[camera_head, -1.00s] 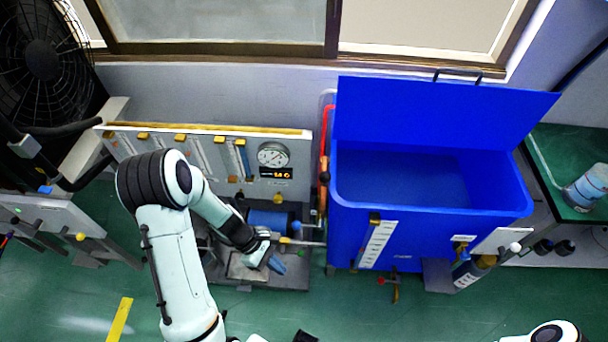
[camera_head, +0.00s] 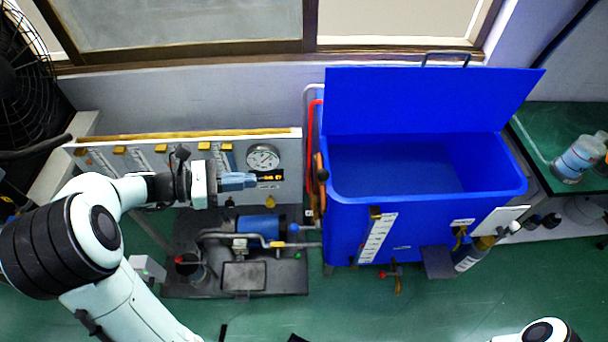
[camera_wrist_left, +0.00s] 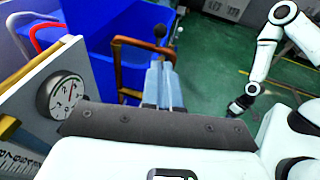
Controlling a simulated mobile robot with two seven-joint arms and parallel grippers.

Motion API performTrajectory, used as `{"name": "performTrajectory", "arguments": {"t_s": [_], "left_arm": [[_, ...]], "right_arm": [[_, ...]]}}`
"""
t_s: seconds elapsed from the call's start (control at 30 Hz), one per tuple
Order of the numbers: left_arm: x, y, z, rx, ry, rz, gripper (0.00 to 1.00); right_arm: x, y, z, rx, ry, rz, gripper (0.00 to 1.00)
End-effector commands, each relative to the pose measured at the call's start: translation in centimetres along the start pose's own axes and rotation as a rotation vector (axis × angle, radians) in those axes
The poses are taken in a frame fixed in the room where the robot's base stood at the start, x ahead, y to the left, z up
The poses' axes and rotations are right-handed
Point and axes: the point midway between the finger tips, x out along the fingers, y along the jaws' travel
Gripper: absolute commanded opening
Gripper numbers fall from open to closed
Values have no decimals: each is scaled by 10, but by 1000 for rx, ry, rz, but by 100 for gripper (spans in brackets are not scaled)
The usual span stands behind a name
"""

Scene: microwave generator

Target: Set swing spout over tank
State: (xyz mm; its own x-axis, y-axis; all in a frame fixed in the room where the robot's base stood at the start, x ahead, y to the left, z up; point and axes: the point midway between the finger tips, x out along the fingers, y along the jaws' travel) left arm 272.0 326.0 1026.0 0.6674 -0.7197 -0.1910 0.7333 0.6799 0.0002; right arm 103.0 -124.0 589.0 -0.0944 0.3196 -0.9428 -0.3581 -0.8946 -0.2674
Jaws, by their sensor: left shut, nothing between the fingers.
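The tank is a blue open box (camera_head: 425,190) with a raised lid, right of centre in the head view. It also shows in the left wrist view (camera_wrist_left: 102,55). The swing spout appears to be the copper-brown pipe (camera_head: 322,168) at the tank's left edge. In the left wrist view the brown pipe (camera_wrist_left: 131,66) bends over, with a black knob close to its end, beyond my fingers. My left gripper (camera_head: 254,180) is shut and empty, left of the pipe and apart from it. My right gripper (camera_wrist_left: 240,106) shows small and dark in the left wrist view; its jaws are unclear.
A panel with a round gauge (camera_head: 263,158) stands behind my left gripper. A blue pump (camera_head: 262,224) with pipes sits on a dark base below. A red hose (camera_head: 311,130) runs by the tank's left side. Green floor (camera_head: 340,310) in front is mostly clear.

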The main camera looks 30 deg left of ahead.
Motion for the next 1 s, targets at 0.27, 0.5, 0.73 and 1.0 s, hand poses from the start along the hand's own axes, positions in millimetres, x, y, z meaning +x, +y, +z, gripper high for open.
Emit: {"name": "performTrajectory", "arguments": {"t_s": [0.27,0.5,0.73,1.0], "left_arm": [[34,-1,0,-1,-2,-5,0],[87,-1,0,-1,-2,-6,0],[125,-1,0,-1,1,-4,0],[140,0,0,0,1,-2,0]], "right_arm": [[-2,-1,0,0,1,0,33],[-4,-2,-1,-1,2,-1,33],[-6,-3,-1,-1,3,-1,33],[-7,-3,-2,-1,3,-1,33]]}}
